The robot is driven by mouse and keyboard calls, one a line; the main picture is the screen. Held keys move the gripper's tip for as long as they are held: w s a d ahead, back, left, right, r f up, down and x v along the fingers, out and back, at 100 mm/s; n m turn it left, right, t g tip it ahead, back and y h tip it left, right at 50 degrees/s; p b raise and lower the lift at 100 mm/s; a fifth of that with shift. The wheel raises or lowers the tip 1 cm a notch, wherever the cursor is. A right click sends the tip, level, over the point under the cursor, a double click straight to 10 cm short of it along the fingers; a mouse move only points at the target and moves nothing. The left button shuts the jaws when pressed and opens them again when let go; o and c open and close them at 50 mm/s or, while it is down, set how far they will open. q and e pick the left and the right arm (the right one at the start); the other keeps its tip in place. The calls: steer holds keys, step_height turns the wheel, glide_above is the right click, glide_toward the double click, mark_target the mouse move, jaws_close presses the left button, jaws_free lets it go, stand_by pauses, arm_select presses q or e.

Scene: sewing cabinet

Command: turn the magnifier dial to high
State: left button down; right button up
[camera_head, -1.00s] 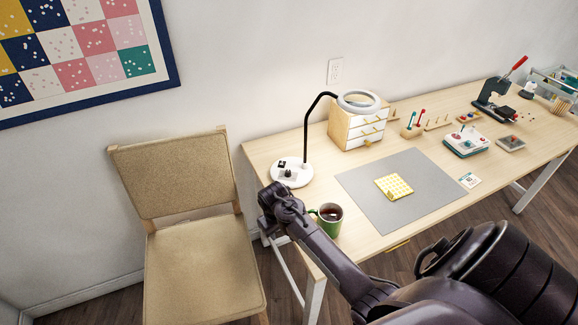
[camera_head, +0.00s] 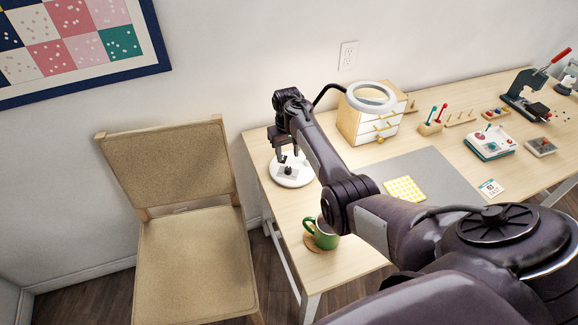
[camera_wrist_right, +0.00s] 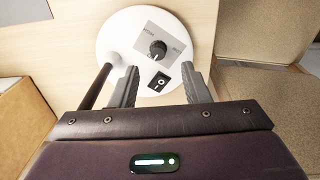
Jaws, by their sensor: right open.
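The magnifier lamp has a round white base (camera_head: 292,178) at the desk's left end, a dark curved neck and a white ring head (camera_head: 371,97). In the right wrist view a black dial (camera_wrist_right: 157,50) sits on a grey plate on the white base (camera_wrist_right: 120,34), with a black rocker switch (camera_wrist_right: 159,82) nearer the gripper. My right gripper (camera_head: 287,152) points down over the base. In the wrist view the right gripper (camera_wrist_right: 161,86) is open, its fingers on either side of the switch and short of the dial, holding nothing. My left gripper is not in view.
A green mug (camera_head: 323,235) stands near the desk's front left, close under my right arm. A small drawer cabinet (camera_head: 368,125) stands behind the arm. A grey mat (camera_head: 425,165) with a yellow checked cloth (camera_head: 404,189) lies to the right. A chair (camera_head: 190,235) stands left of the desk.

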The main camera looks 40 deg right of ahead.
mark_target(288, 168)
steer(key=f+b, duration=0.2)
steer(key=f, duration=0.1)
steer(key=f+b, duration=0.1)
steer(key=shift+w+d+f+b, duration=0.15)
steer(key=shift+d+f+b, duration=0.1)
steer(key=shift+f+b, duration=0.1)
step_height(288, 168, down, 2)
steer(key=b, duration=0.2)
steer(key=shift+a+f+b, duration=0.1)
steer(key=shift+f+b, duration=0.05)
steer(key=shift+b, duration=0.15)
jaws_close()
